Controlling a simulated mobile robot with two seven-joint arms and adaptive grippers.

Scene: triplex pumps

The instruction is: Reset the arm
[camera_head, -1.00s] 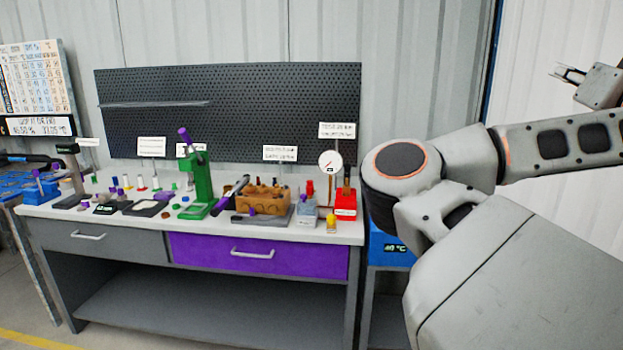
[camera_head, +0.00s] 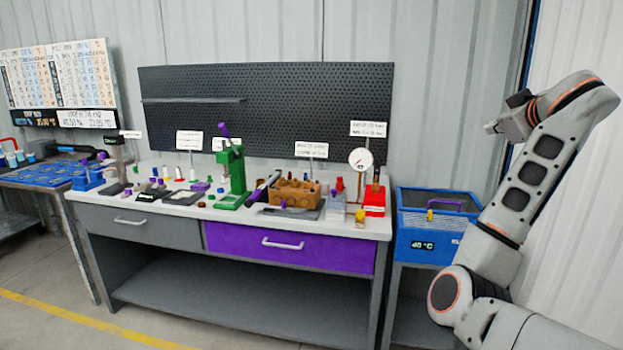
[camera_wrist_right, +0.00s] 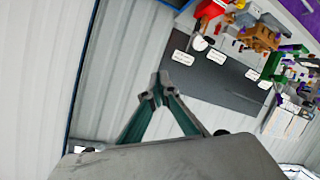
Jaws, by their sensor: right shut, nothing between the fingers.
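My right arm (camera_head: 535,170) rises at the right of the head view, bent upward and clear of the workbench. My right gripper (camera_head: 490,127) is at its top end, pointing left, high in front of the wall. In the right wrist view the gripper's two fingers (camera_wrist_right: 157,95) meet at their tips, with nothing between them. Behind them are the wall and the dark pegboard. My left gripper is in neither view.
A workbench (camera_head: 150,206) with a green press (camera_head: 236,175), a brown block (camera_head: 294,193) and a dial gauge (camera_head: 360,160) stands left of my arm. A blue bath (camera_head: 415,245) stands between bench and arm. The air around the gripper is free.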

